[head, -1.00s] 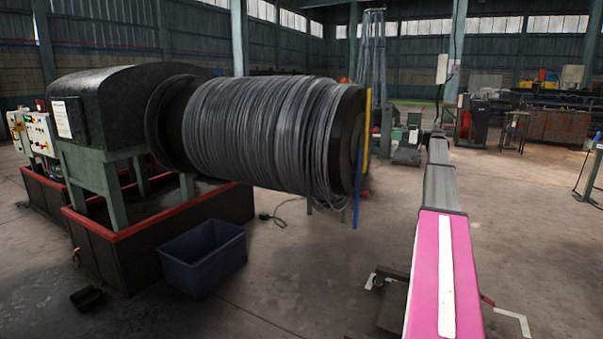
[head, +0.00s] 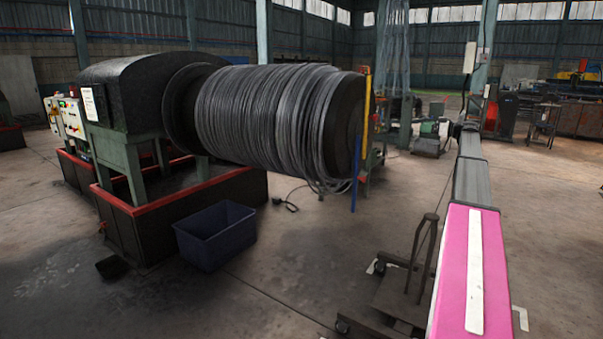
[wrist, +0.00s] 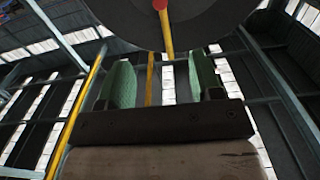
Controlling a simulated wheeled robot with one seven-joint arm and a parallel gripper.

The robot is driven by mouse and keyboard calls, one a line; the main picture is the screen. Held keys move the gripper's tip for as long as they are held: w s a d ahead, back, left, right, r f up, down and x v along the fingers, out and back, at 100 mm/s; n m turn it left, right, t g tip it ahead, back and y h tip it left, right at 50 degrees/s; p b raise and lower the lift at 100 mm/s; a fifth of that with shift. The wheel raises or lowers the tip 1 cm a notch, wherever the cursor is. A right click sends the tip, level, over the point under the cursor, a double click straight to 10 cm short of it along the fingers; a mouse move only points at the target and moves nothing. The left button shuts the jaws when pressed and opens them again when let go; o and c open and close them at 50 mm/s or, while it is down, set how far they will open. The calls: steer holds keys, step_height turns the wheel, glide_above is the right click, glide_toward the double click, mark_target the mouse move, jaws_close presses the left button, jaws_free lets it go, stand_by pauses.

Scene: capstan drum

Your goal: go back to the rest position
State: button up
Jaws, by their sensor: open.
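My gripper (wrist: 163,80) shows in the wrist view as two green fingers set well apart on a dark bar, open with nothing between them. Beyond and above the fingers is a large dark round face (wrist: 215,22) with a red knob (wrist: 160,4) and a yellow bar (wrist: 166,35). In the head view my pink and grey arm reaches away on the right; its far end is too small to show the fingers. The capstan drum (head: 270,120), wound with grey wire, stands left of my arm, apart from it in the picture.
A dark blue bin (head: 215,237) stands on the floor below the drum. A wheeled cart (head: 395,300) with an upright handle is close by, just left of my arm. A yellow bar (head: 366,105) and a blue bar (head: 356,172) stand at the drum's end. Open floor lies between bin and cart.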

steer(key=s+a+f+m+g+h, duration=0.2)
steer(key=s+a+f, duration=0.4)
steer(key=a+f, duration=0.4)
steer(key=s+a+f+m+g+h, duration=0.25)
steer(key=s+a+f, duration=0.25)
steer(key=a+f, duration=0.5)
steer(key=s+a+f+m+g+h, duration=0.1)
steer(key=s+a+f+m+h, duration=0.1)
steer(key=s+a+f, duration=0.75)
steer(key=s+a+f+m+g+h, duration=0.2)
steer(key=s+a+f+h, duration=0.1)
steer(key=s+f, duration=0.6)
steer(key=s+a+f+m+g+h, duration=0.2)
steer(key=s+a+f+h, duration=0.2)
steer(key=s+f, duration=0.6)
steer(key=s+h, duration=0.1)
steer(key=s, duration=0.7)
steer(key=shift+a+f, duration=0.15)
steer(key=shift+a, duration=0.1)
